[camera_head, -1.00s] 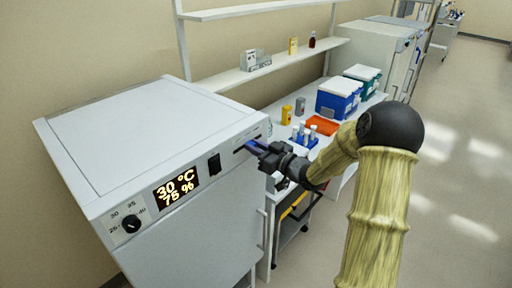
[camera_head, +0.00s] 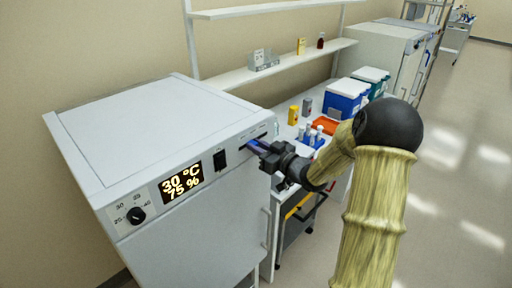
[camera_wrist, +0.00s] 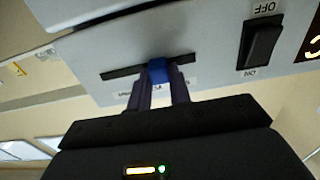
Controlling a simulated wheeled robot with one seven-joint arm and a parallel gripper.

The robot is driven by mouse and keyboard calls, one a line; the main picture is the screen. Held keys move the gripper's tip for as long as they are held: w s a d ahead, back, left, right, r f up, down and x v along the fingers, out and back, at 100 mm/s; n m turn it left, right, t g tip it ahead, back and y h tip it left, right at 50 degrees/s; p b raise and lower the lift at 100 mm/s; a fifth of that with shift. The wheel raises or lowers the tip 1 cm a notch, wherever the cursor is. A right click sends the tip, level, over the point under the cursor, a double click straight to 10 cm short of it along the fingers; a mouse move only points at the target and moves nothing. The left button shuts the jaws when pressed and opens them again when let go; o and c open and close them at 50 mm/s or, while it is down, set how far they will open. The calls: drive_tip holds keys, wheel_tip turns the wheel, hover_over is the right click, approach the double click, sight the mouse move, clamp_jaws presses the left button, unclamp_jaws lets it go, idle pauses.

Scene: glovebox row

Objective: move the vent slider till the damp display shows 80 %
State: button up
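The white cabinet (camera_head: 150,130) has a damp display (camera_head: 180,184) on its front reading 30 °C and 75 %. The vent slider's blue knob (camera_wrist: 157,71) sits in a dark slot (camera_wrist: 118,73) in the wrist view, a little right of the slot's middle there. My gripper (camera_wrist: 160,85) has one finger on each side of the knob and looks closed on it. In the head view my gripper (camera_head: 258,147) reaches the slot at the right end of the front panel, and its fingers largely hide the knob.
A black rocker switch (camera_head: 219,161), marked ON and OFF in the wrist view, is beside the slot. A dial (camera_head: 137,215) is at the panel's left.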

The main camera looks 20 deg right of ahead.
drive_tip(key=o, duration=0.4)
drive_tip(key=b+v, duration=0.5)
drive_tip(key=v, duration=1.2)
drive_tip(key=shift+s+d, duration=0.15)
drive_tip(key=shift+s, duration=0.05)
drive_tip(key=shift+w+f, duration=0.1)
